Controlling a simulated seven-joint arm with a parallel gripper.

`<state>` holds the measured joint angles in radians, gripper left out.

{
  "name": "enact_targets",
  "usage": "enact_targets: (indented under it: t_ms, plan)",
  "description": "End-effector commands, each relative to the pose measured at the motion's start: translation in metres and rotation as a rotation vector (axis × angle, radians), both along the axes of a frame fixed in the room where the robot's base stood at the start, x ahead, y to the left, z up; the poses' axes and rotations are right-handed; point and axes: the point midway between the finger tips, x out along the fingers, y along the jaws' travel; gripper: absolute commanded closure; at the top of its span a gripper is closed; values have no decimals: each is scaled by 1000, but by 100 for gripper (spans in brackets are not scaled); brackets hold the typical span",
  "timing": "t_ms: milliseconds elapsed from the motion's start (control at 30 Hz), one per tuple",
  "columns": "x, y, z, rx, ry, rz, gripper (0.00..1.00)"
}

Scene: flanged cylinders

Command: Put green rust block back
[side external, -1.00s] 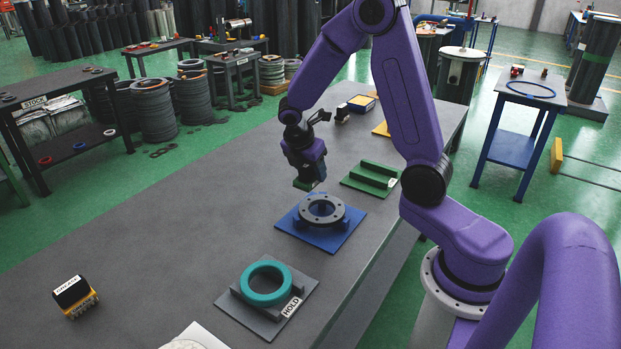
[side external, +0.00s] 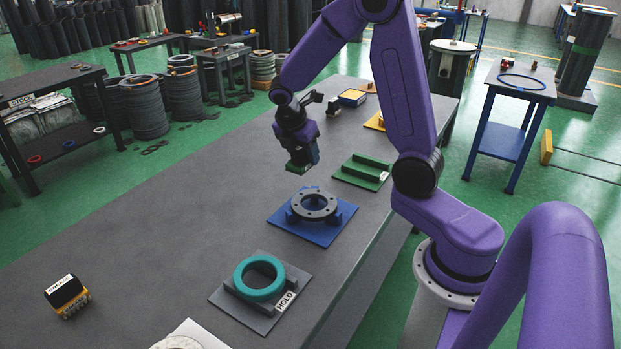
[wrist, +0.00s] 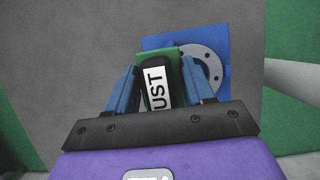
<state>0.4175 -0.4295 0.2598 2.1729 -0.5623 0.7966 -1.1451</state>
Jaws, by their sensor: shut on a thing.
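The green rust block (side external: 297,169) is held at the lower end of my gripper (side external: 302,158), over the grey bench. In the wrist view the block's green face and black side with a white label reading "UST" (wrist: 158,86) show between the two blue fingers. My gripper (wrist: 161,90) is shut on it. A green stepped holder (side external: 362,172) lies on the bench to the right of the block in the side view. A small white label is on its right end. The block is apart from the holder.
A blue plate (side external: 325,236) bearing a grey flanged ring (side external: 314,204) is in front of my gripper. Nearer is a grey "HOLD" plate (side external: 264,323) with a teal ring (side external: 259,279). The bench's left side is mostly clear.

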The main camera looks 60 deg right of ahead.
Motion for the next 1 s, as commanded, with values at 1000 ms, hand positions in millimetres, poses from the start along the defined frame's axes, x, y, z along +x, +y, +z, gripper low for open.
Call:
enact_targets:
  t_ms: [1000]
  plan:
    - [57,-191,-25,-5,-2,-4,76]
